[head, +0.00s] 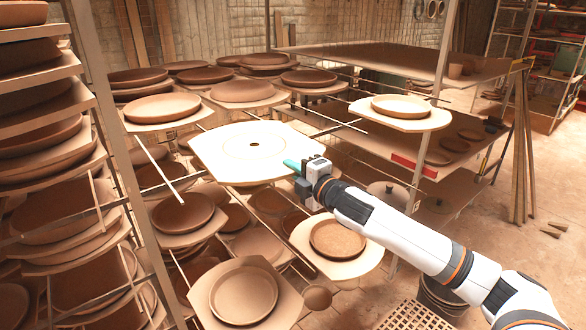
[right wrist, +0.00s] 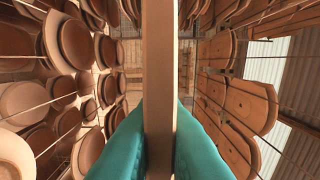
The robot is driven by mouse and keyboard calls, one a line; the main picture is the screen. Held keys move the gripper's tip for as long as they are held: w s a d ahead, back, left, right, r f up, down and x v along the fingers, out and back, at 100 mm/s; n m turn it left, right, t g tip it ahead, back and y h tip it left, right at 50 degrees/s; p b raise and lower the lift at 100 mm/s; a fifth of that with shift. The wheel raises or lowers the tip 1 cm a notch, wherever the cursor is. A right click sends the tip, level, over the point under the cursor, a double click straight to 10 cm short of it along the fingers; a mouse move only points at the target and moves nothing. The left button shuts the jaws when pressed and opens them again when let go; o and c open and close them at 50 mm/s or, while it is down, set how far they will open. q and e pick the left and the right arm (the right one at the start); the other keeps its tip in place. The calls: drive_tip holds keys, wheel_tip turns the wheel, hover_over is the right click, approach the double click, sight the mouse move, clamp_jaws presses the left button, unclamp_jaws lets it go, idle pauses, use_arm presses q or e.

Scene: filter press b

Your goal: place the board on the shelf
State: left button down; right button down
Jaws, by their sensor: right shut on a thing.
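The board (head: 220,150) is a pale, empty slab with clipped corners, a faint ring and a small dark hole in its middle. In the head view it lies about level among the rack's rails. My right gripper (head: 297,165) is shut on the board's near right edge. In the right wrist view the board (right wrist: 158,70) shows edge-on between the teal fingers (right wrist: 160,145). The shelf rack (head: 110,130) has thin rails and boards with clay dishes. I cannot tell whether the board rests on the rails. My left gripper is not in view.
A board with a dish (head: 400,106) sits to the right on rails. Several dish-laden boards stand behind, and others below, including one with a round dish (head: 245,295). A brown shelf table (head: 390,60) stands at the back right. Open floor (head: 540,200) lies at the right.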

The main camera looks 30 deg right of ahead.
drive_tip(key=c, duration=1.5)
unclamp_jaws()
drive_tip(key=shift+s, duration=0.1)
drive_tip(key=shift+s+f, duration=0.1)
drive_tip(key=shift+s, duration=0.2)
drive_tip(key=shift+s+d+b, duration=0.15)
drive_tip(key=shift+s+b, duration=0.6)
drive_tip(key=shift+s, duration=1.15)
drive_tip(key=shift+s+d+b, duration=0.15)
drive_tip(key=shift+s+b, duration=0.65)
drive_tip(key=shift+s, duration=1.05)
drive_tip(key=shift+s+d+b, duration=0.15)
drive_tip(key=shift+s+b, duration=0.6)
drive_tip(key=shift+s, duration=1.15)
